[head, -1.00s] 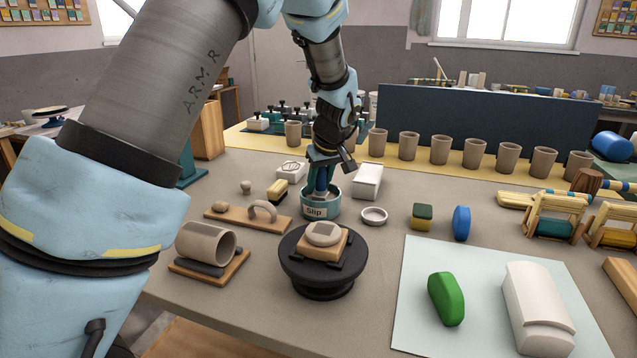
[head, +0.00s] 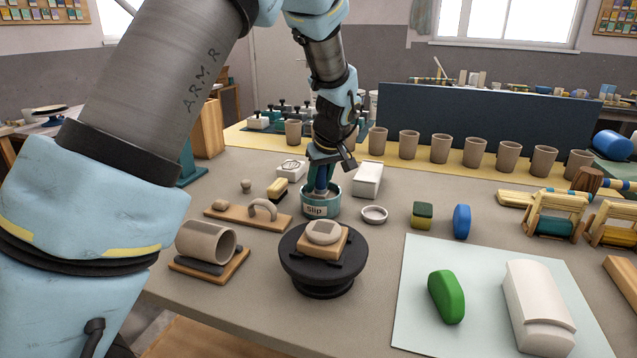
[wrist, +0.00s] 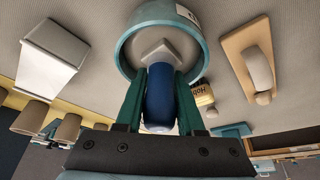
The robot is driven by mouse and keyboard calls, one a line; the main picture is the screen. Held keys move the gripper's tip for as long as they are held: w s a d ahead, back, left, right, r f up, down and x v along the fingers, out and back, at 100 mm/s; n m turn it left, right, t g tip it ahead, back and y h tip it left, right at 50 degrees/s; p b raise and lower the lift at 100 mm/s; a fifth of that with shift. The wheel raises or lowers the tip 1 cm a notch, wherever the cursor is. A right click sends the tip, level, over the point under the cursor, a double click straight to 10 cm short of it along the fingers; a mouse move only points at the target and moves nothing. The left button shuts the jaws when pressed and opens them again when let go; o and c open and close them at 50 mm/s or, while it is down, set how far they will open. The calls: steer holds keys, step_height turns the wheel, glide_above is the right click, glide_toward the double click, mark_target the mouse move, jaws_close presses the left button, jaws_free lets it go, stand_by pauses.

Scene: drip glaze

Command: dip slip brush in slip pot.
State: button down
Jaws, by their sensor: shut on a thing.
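The brush's pale lower part is inside the pot's opening in the wrist view. In the head view my gripper (head: 321,178) hides most of the brush. The bristle tips and the slip level cannot be made out.
A black turntable (head: 323,262) with a clay piece stands in front of the pot. A white box (head: 367,180) and a small ring dish (head: 374,214) stand to the right. A wooden board (head: 236,216) with a clay handle lies left. Several cups stand behind.

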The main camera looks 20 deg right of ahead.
stand_by(0.5)
steer(key=shift+r+p, duration=1.55)
steer(key=shift+r, duration=1)
steer(key=shift+r+p, duration=1.25)
steer(key=shift+r, duration=0.8)
steer(key=shift+s, duration=0.1)
